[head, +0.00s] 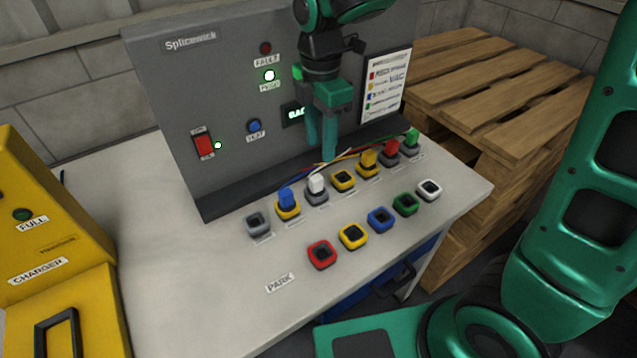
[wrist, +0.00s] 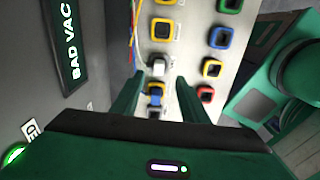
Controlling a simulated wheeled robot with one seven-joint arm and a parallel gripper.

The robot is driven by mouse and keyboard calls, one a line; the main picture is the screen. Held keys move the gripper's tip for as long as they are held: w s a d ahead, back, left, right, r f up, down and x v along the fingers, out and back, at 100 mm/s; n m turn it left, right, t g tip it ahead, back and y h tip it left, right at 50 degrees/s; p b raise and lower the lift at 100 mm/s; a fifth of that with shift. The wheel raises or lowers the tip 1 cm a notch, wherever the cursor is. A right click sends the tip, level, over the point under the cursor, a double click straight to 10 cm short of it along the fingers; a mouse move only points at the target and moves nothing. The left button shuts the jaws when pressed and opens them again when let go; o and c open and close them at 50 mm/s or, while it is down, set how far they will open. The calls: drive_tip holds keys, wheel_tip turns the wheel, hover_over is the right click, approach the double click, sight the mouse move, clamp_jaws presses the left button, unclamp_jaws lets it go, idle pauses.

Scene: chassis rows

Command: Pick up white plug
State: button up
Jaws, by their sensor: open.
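The white plug (head: 316,183) stands upright in a grey socket in the back row on the bench, between a blue plug (head: 286,196) on its left and an empty yellow socket (head: 343,180) on its right. My gripper (head: 320,148) is open and empty, pointing down in front of the grey panel. In the head view it appears above and behind the white plug, apart from it. In the wrist view the white plug (wrist: 158,68) shows between the two green fingertips, further away, with the blue plug (wrist: 156,95) nearer.
The back row also holds yellow (head: 369,158), red (head: 391,147) and green plugs (head: 412,135). Thin coloured wires (head: 345,155) run behind the row. Empty coloured park sockets (head: 352,236) line the front. The grey panel (head: 190,95) stands close behind; a yellow charger (head: 50,250) is left.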

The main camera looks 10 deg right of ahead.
hover_over(316, 176)
drive_tip(key=shift+n, duration=0.3)
wheel_tip(316, 176, down, 5)
drive_tip(key=shift+d+f, duration=0.1)
drive_tip(key=shift+f, duration=2.85)
clamp_jaws()
